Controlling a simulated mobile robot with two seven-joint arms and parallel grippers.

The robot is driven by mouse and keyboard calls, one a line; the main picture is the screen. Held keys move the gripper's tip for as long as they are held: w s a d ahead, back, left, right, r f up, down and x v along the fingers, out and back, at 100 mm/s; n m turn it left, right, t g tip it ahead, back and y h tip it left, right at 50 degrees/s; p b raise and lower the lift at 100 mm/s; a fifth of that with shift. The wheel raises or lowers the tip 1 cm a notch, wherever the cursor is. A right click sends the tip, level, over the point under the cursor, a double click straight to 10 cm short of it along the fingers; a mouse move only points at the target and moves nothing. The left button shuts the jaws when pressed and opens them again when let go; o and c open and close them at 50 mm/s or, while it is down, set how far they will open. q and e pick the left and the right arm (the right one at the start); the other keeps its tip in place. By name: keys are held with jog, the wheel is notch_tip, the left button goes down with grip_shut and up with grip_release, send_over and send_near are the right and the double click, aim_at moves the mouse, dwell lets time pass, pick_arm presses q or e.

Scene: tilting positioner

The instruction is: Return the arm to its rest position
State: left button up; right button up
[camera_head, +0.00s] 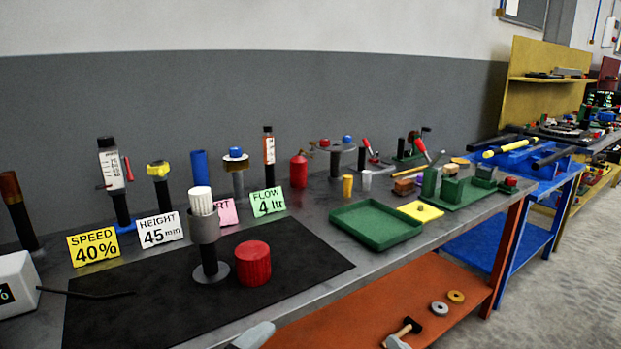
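Neither of my grippers can be made out for certain in the head view. A pale grey rounded shape (255,336) shows at the bottom edge, in front of the bench; I cannot tell whether it is part of my arm. On the black mat (130,320) a grey cup on a dark post (205,230) stands upright and holds a bundle of white rods (201,200). A red cylinder (253,263) stands on the mat to its right. No gripper is seen touching either one.
Speed (94,247), height (160,230) and flow (268,202) cards stand behind the mat, with several upright fixtures. A green tray (376,225) lies to the right. A white box (17,285) is at far left. The orange lower shelf (350,310) holds rings and a hammer (403,331).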

pick_arm(q)
jog(key=s+a+f+n+g+y, duration=0.1)
jog(key=s+a+f+n+y, duration=0.2)
jog(key=s+a+f+n, duration=0.3)
jog(key=s+a+f+n+g+y, duration=0.2)
jog(key=s+a+f+n, duration=0.4)
jog(key=s+f+n, duration=0.5)
notch_tip(320, 180, down, 5)
jog(key=n+y, duration=0.1)
jog(key=n, duration=0.3)
jog(key=shift+s+a+g, duration=0.25)
jog(key=shift+s+g, duration=0.05)
pick_arm(e)
jog(key=s+d+f+m+g+h, duration=0.1)
jog(key=s+d+f+g+h, duration=0.1)
jog(key=s+f, duration=0.7)
jog(key=s+d+f+m+g+h, duration=0.1)
jog(key=s+d+f+g+h, duration=0.2)
jog(key=s+d+f+h, duration=0.2)
jog(key=s+d+f, duration=0.2)
jog(key=s+f, duration=0.2)
jog(key=f, duration=0.2)
jog(key=shift+s+d+m+h, duration=0.15)
jog(key=shift+d+m+h, duration=0.1)
jog(key=shift+m+h, duration=0.05)
